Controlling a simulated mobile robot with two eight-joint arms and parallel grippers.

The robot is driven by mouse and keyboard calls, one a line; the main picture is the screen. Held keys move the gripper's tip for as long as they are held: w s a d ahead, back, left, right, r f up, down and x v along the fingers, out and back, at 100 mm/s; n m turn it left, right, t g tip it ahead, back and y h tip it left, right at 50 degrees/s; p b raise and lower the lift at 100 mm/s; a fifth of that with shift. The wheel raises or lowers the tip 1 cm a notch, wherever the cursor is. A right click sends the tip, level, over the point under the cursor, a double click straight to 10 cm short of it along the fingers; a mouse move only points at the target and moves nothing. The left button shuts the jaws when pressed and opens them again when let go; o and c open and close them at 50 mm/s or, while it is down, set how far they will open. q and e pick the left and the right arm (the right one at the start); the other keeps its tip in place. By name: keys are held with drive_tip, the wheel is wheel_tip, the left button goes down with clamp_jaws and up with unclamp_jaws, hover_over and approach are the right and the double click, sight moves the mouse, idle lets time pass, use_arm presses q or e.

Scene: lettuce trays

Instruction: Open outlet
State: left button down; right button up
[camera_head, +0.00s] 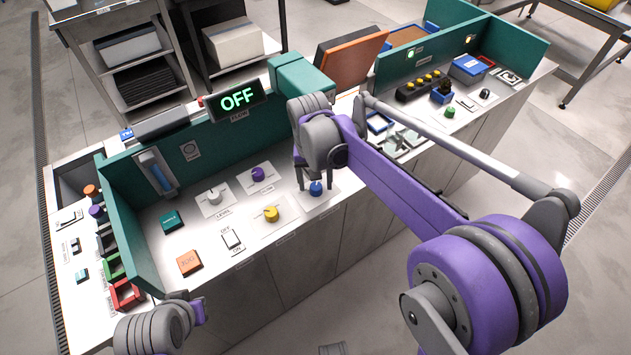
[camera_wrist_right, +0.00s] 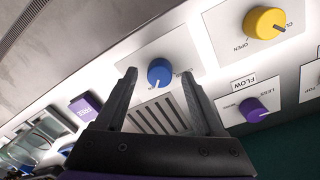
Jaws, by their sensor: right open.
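A blue knob (camera_head: 316,188) stands on a white plate on the panel's near side. My right gripper (camera_head: 314,178) is open around or just above it, one finger on each side. In the right wrist view the blue knob (camera_wrist_right: 160,72) sits between the open fingertips (camera_wrist_right: 160,75), with clear gaps to both. Its label is partly hidden by a finger. A yellow knob (camera_head: 271,214), with OPEN and CLOSE marks in the wrist view (camera_wrist_right: 265,23), is to its left in the head view. My left arm's end (camera_head: 155,325) shows at the lower left; its fingers cannot be made out.
A purple knob (camera_head: 257,174), a grey knob (camera_head: 212,196), a rocker switch (camera_head: 231,238) and an orange button (camera_head: 189,262) share the panel. The display (camera_head: 238,99) reads OFF. A green wall (camera_head: 128,228) bounds the panel's left side.

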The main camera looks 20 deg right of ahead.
sight(313, 186)
wheel_tip(313, 186, up, 10)
drive_tip(key=shift+a+r+p, duration=0.2)
drive_tip(key=shift+a+p, duration=0.1)
drive_tip(key=shift+p, duration=0.15)
drive_tip(key=shift+w, duration=0.1)
drive_tip(key=s+d+f+n+t+p, duration=0.1)
drive_tip(key=s+f+t, duration=0.1)
drive_tip(key=s, duration=0.5)
drive_tip(key=s+d+f+n+t+p, duration=0.1)
drive_tip(key=s+d+f, duration=0.1)
drive_tip(key=s, duration=0.5)
drive_tip(key=s+d+f+n+t+p, duration=0.1)
drive_tip(key=s+d+f+t, duration=0.1)
drive_tip(key=s, duration=0.5)
drive_tip(key=shift+d+f+t+y, duration=0.25)
drive_tip(key=shift+f+t+y, duration=0.05)
drive_tip(key=shift+f, duration=0.25)
drive_tip(key=shift+w, duration=0.1)
idle(0.7)
